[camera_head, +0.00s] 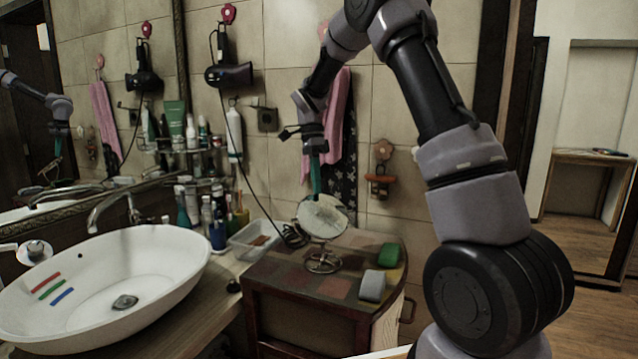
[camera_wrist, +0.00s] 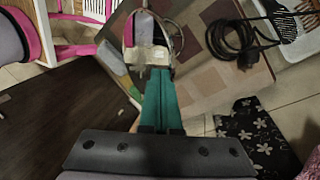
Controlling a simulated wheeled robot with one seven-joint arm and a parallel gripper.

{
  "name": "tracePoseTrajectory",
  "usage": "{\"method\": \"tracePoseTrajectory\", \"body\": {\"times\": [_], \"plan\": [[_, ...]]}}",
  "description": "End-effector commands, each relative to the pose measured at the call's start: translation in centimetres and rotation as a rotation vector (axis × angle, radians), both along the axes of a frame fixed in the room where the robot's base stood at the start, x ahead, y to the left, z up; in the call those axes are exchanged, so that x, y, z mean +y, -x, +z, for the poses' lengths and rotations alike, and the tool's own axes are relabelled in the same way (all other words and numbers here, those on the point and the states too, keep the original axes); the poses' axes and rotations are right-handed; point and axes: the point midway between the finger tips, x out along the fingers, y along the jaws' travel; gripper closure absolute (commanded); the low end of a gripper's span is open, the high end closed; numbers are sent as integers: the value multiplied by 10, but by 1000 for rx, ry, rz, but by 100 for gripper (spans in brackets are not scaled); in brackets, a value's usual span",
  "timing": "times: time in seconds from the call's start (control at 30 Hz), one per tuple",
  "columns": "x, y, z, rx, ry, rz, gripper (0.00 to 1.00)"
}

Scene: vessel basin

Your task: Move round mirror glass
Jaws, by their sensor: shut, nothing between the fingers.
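The round mirror (camera_head: 322,218) stands on a small metal foot on the patterned cabinet top, its disc tilted. In the wrist view the mirror (camera_wrist: 130,32) shows as a ring just beyond the fingertips. My gripper (camera_head: 316,190) points down at the mirror's upper edge. Its teal fingers (camera_wrist: 160,72) are together with nothing held between them. The fingertips overlap the mirror's edge in both views; I cannot tell whether they touch it.
A green sponge (camera_head: 389,255) and a grey block (camera_head: 372,286) lie right of the mirror on the cabinet (camera_head: 290,285). A clear tray (camera_head: 250,240) and coiled black cable (camera_head: 292,236) are left. The white basin (camera_head: 150,270) is farther left. Towels hang behind my gripper.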

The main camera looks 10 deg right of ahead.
Motion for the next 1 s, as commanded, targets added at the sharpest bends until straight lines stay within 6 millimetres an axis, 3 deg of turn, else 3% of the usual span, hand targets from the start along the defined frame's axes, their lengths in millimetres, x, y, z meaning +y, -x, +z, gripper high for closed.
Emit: {"method": "tracePoseTrajectory", "body": {"times": [0.37, 1.0], "plan": [[2, -11, -8, -4, -1, 1, 100], [1, -12, -7, -5, -1, 0, 100]]}}
